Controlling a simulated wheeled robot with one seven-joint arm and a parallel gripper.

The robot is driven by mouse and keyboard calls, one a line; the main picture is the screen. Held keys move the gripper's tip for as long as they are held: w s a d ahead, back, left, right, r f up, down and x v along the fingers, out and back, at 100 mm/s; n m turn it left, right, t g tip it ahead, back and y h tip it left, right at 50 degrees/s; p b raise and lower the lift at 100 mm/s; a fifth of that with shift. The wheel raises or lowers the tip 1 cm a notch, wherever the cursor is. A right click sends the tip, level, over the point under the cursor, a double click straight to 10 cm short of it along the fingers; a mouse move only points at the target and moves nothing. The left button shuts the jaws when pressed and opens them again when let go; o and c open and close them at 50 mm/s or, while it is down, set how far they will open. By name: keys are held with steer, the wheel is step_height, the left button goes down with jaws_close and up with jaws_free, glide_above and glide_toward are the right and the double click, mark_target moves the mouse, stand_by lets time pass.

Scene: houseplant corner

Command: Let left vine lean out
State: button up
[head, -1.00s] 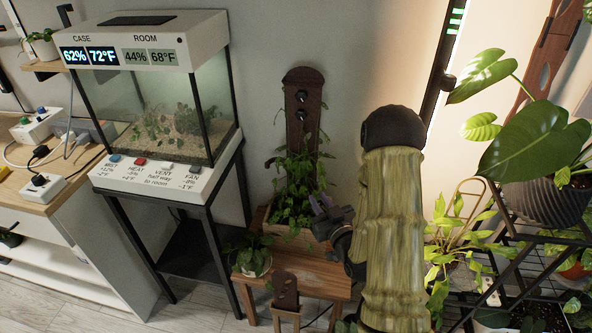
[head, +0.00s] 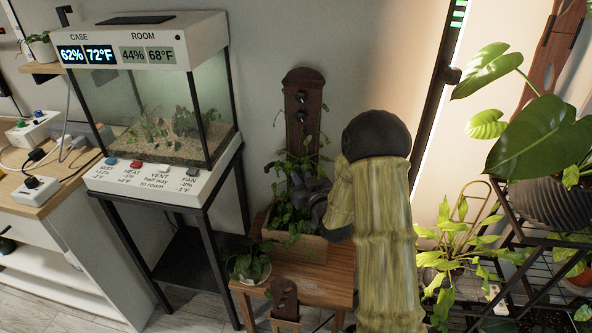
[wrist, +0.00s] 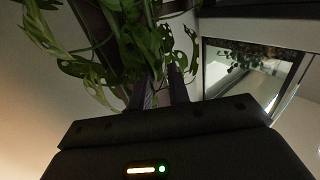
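A climbing vine (head: 290,215) with split green leaves grows in a wooden planter box (head: 308,247) in the head view. A dark wooden board (head: 303,130) with round dark knobs stands upright behind it, and thin stems rise along the board. My gripper (head: 298,187) is at the plant from the right, its fingertips among the leaves in front of the lower board. In the wrist view the two fingers (wrist: 163,90) stand a little apart, with leaves (wrist: 145,45) around and beyond them. I cannot see a stem clearly between them. Which stem is the left vine is hard to tell.
The planter stands on a small wooden bench (head: 325,275) beside a potted plant (head: 248,265). A glass case (head: 155,105) on a black stand is at left. A black rack (head: 530,250) with leafy plants is at right. Floor shows at lower left.

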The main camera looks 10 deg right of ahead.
mark_target(293, 166)
steer(key=w, duration=0.3)
steer(key=shift+w+a, duration=0.2)
steer(key=shift+a, duration=0.15)
jaws_close()
